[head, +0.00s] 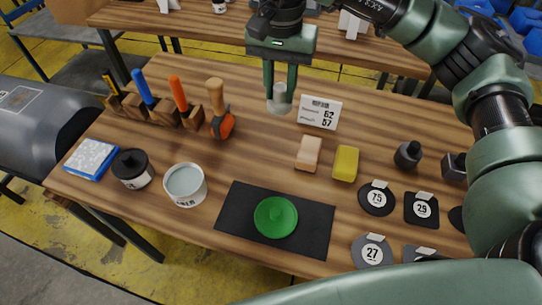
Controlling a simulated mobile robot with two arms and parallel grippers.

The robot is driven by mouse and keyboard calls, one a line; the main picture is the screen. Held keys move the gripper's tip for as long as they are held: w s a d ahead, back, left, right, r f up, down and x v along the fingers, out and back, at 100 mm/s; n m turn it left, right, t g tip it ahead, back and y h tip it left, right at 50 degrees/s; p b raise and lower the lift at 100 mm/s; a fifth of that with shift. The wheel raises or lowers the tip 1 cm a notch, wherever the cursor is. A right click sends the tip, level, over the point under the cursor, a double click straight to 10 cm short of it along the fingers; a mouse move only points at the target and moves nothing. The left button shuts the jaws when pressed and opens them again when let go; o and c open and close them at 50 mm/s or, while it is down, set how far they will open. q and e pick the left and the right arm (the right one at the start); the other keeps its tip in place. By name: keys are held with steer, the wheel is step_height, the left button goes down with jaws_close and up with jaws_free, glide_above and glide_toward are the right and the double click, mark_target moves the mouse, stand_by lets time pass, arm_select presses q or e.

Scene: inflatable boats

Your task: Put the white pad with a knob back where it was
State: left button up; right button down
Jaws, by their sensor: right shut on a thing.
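My right gripper (280,90) points down over the back middle of the wooden table. Its fingers are shut on a small pale piece (279,103), which I take to be the white pad with a knob. The fingers partly hide it, and whether it touches the table is hard to tell. It is just left of a white sign (320,112) with numbers. My left gripper is not in view.
Tan (308,152) and yellow (345,163) blocks lie right of centre. Dark numbered discs (376,200) lie at the right. A white tub (185,185), a dark-lidded jar (131,169) and a rack of handled tools (163,109) are at the left.

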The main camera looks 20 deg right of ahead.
steer(key=shift+w+a+r+m, duration=0.3)
steer(key=shift+w+r+m, duration=0.1)
steer(key=shift+r+m, duration=0.2)
steer(key=shift+w+a+r+m, duration=0.25)
steer(key=shift+w+r+m, duration=0.15)
steer(key=shift+r+m, duration=0.15)
steer(key=shift+a+f+m, duration=0.1)
steer(key=shift+f+m, duration=0.1)
steer(key=shift+m, duration=0.05)
step_height(320, 180, down, 15)
steer(key=shift+f+p, duration=0.1)
steer(key=shift+p, duration=0.8)
step_height(320, 180, down, 4)
steer(key=shift+r, duration=0.1)
steer(key=shift+f, duration=0.25)
steer(key=c, duration=1.1)
jaws_free()
steer(key=shift+c, duration=0.2)
steer(key=shift+r, duration=0.1)
